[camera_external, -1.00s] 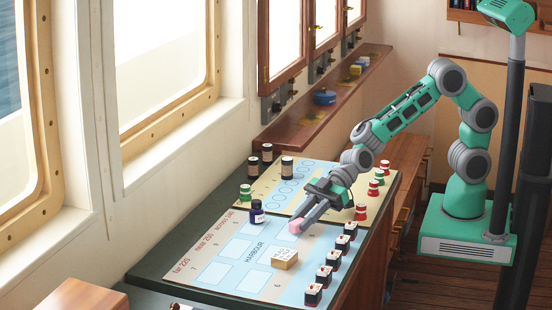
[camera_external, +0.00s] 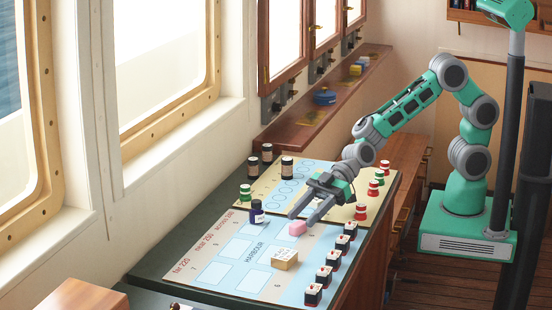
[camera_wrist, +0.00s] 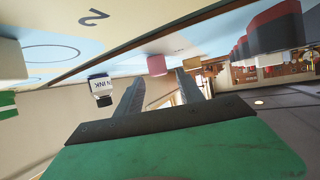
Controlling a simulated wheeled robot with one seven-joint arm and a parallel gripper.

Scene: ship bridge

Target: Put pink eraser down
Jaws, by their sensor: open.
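The pink eraser (camera_external: 297,228) rests on the blue harbour chart (camera_external: 222,250), right of the dark blue ink bottle. My gripper (camera_external: 302,212) is open and empty just behind the eraser, low over the chart, with its fingers spread apart. In the wrist view the eraser (camera_wrist: 157,65) shows between and beyond the tips of my open gripper (camera_wrist: 160,85), clear of both fingers.
The ink bottle (camera_external: 257,212) stands left of my fingers; its label shows in the wrist view (camera_wrist: 99,86). A wooden block (camera_external: 285,259) lies in front of the eraser. Several dark-and-white pieces (camera_external: 325,275) line the right edge, with red ones (camera_external: 373,188) farther back.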

